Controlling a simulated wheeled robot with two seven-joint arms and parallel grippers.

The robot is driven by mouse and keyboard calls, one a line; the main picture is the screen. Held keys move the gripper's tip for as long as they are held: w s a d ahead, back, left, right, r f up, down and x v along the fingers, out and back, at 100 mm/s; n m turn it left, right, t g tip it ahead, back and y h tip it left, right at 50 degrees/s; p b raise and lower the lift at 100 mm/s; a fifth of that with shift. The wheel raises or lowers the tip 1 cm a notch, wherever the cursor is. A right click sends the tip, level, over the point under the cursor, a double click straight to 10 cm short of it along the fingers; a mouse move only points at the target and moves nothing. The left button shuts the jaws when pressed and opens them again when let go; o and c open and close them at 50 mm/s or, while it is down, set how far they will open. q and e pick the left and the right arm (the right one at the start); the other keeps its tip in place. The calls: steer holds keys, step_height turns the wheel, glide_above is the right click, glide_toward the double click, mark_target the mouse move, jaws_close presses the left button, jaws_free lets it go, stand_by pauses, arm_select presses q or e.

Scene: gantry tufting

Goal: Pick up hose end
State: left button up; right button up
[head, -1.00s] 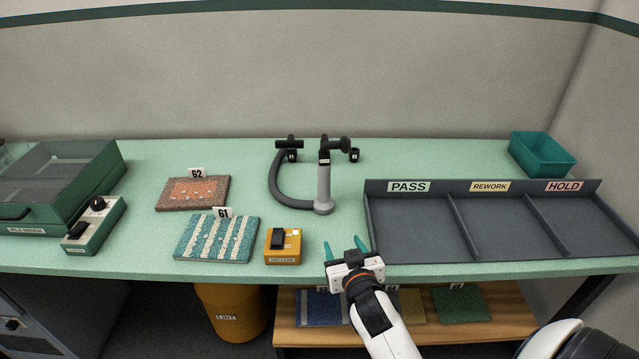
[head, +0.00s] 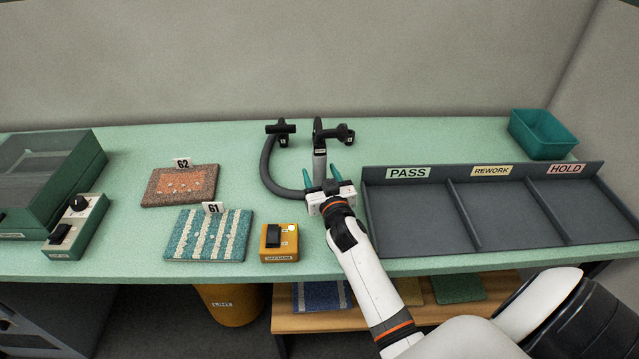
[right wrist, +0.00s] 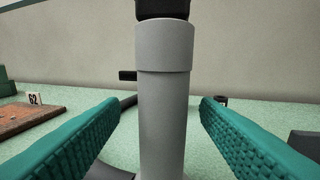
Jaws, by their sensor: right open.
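A dark hose (head: 267,172) curves on the green bench from a black T-shaped piece (head: 281,129) down toward the foot of a grey upright tube (head: 320,163). Black fittings (head: 334,133) top the tube. Which piece is the hose end, I cannot tell for sure. My right gripper (head: 322,176) is open in front of the tube, its green fingers pointing away from me. In the right wrist view the grey tube (right wrist: 163,110) stands upright between the open fingers, with gaps on both sides. The gripper hides the tube's foot in the head view. My left gripper is not in view.
A yellow switch box (head: 279,242) and carpet samples 61 (head: 208,236) and 62 (head: 180,186) lie to the left. The PASS, REWORK and HOLD tray (head: 410,215) stands close on the right. A teal bin (head: 542,134) is at the back right.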

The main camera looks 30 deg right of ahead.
steer(key=x, duration=0.4)
steer(key=shift+d, duration=0.1)
steer(key=shift+s+r, duration=0.15)
steer(key=shift+c, duration=1.1)
steer(key=c, duration=0.9)
